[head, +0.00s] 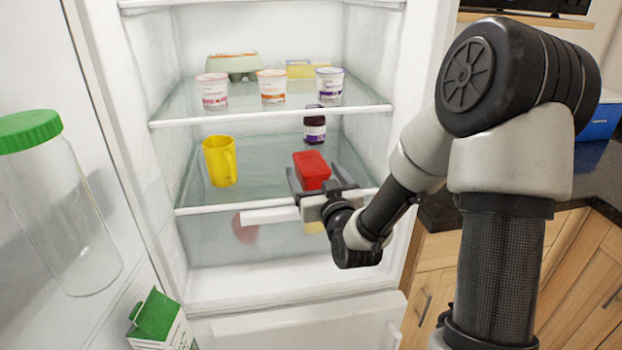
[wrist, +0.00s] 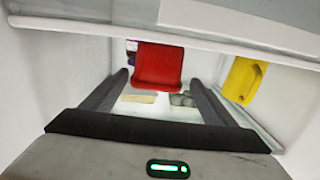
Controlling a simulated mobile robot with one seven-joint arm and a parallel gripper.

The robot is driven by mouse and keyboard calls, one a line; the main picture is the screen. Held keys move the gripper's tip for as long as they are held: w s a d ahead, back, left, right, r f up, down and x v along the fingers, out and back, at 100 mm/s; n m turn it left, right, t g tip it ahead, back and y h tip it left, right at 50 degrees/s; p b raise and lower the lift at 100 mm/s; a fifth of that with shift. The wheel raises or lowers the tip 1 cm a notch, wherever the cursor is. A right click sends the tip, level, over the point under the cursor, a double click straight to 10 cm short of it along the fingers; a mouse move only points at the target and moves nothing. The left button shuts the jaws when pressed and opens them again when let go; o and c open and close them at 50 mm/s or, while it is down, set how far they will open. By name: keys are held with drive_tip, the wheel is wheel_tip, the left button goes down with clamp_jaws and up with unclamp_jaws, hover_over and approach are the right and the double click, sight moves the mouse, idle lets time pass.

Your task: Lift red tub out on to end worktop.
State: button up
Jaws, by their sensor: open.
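The red tub (head: 311,169) sits on the fridge's middle glass shelf (head: 255,188), near its front edge towards the right. My gripper (head: 313,172) is at the front of that shelf, with one finger on each side of the tub. In the wrist view my gripper (wrist: 160,78) is open, and the red tub (wrist: 158,66) shows between the fingers with gaps at both sides. The dark worktop (head: 434,211) lies right of the fridge, partly hidden behind my arm.
A yellow mug (head: 219,161) stands left of the tub and a dark jar (head: 314,127) behind it. Several small pots, including one pot (head: 272,87), stand on the shelf above. The open door at left holds a green-lidded jar (head: 55,200). A blue box (head: 600,121) stands on the worktop.

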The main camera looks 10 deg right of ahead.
sight(311, 161)
drive_tip(key=shift+w, duration=2.75)
drive_tip(key=shift+r, duration=0.1)
drive_tip(key=c, duration=1.3)
drive_tip(key=shift+r, duration=0.1)
drive_tip(key=shift+c, duration=0.2)
wheel_tip(311, 161, up, 10)
drive_tip(key=shift+f+p, duration=0.1)
drive_tip(key=shift+p, duration=0.85)
